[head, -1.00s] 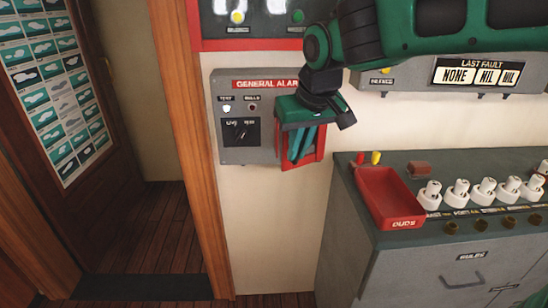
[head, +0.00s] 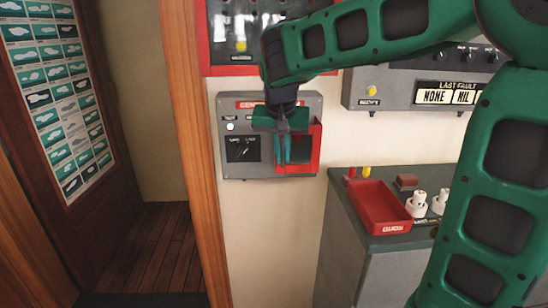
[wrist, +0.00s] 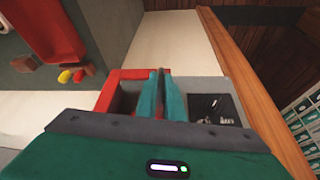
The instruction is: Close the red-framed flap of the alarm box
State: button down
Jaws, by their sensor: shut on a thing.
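The grey alarm box (head: 230,165) hangs on the wall, its red label partly hidden by my arm. Its red-framed flap (head: 316,150) is at the box's right side and stands out from the front, partly open. My gripper (head: 289,152) points down in front of the box, its teal fingers against the flap's left edge. In the wrist view my gripper (wrist: 161,92) has its fingers close together on a thin dark edge, with the red frame (wrist: 128,75) just left of them and the box's dial panel (wrist: 212,107) to the right.
Below right is a grey cabinet with a red tray (head: 380,205) and white lamp sockets (head: 417,204). A red-edged panel (head: 230,70) is above the box, and a fault panel (head: 445,97) to its right. A wooden door post (head: 190,150) stands left.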

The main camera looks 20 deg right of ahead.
jog(key=shift+w+d, duration=0.1)
jog(key=shift+d, duration=0.15)
jog(key=c, duration=1.9)
grip_release()
jog(key=shift+a, duration=0.1)
jog(key=v, duration=1)
jog(key=shift+r, duration=0.3)
jog(key=shift+a, duration=0.1)
